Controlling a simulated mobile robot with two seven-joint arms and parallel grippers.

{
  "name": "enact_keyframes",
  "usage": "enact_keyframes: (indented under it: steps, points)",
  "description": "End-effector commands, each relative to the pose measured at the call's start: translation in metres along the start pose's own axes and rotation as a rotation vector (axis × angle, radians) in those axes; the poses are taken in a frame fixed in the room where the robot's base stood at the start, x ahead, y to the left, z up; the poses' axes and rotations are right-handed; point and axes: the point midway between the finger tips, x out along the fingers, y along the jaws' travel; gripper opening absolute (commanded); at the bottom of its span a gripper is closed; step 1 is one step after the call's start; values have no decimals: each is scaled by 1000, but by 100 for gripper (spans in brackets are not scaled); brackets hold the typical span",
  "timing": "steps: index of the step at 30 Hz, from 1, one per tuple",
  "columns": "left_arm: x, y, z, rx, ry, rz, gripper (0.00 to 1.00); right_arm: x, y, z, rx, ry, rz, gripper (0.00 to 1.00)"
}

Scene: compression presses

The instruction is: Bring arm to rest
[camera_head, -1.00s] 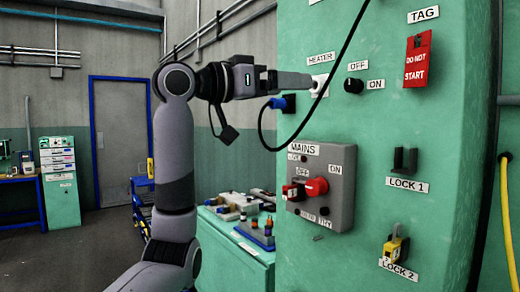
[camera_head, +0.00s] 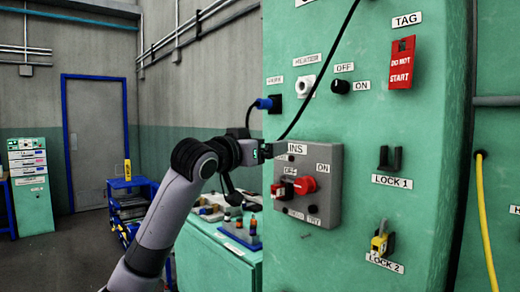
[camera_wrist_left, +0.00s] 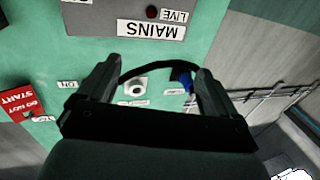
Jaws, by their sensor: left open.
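My left arm (camera_head: 165,215) comes in from the lower left in the head view. Its left gripper (camera_head: 268,150) is in front of the green press cabinet (camera_head: 345,255), beside the upper left of the grey MAINS switch box (camera_head: 328,190). In the left wrist view the gripper (camera_wrist_left: 155,85) has its two fingers spread, with nothing between them. The MAINS label (camera_wrist_left: 150,28) appears upside down beyond the fingertips. The white heater socket (camera_head: 305,86) is empty, and a blue plug (camera_head: 264,103) on a black cable sits in the park socket. My right gripper is not in view.
A red DO NOT START tag (camera_head: 401,63) hangs at upper right. A yellow padlock (camera_head: 380,243) is at LOCK 2. The black cable (camera_head: 322,70) hangs across the panel close to my gripper. A green bench (camera_head: 215,262) with small items stands below my arm. Open floor lies at left.

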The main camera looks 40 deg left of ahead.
Motion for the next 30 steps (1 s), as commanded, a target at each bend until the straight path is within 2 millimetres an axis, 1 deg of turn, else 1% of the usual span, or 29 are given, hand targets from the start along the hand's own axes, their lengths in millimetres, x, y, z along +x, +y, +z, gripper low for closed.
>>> enact_keyframes:
  steps: [3,11,13,14,17,18,20,21,23,24,26,27,29,30]
  points:
    - [1,1,4,0,0,-5,92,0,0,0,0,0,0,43]
    - [2,2,7,1,-4,-5,92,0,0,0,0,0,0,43]
    - [4,7,19,10,-25,1,92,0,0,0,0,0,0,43]
    - [6,11,27,17,-41,5,92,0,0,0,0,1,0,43]
    - [10,30,72,49,-120,26,92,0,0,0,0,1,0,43]
    - [10,38,94,66,-161,36,92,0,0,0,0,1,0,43]
    - [8,53,130,92,-224,54,92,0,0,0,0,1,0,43]
    - [5,62,154,109,-269,65,92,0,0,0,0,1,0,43]
    - [-2,75,191,134,-334,83,92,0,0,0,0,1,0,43]
    - [-9,84,215,149,-378,96,92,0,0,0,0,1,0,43]
    - [-22,96,251,171,-446,117,92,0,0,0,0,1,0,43]
    - [-32,104,274,184,-491,129,92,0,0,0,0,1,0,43]
    - [-50,115,308,202,-559,149,92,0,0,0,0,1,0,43]
    - [-64,122,328,212,-603,163,92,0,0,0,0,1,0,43]
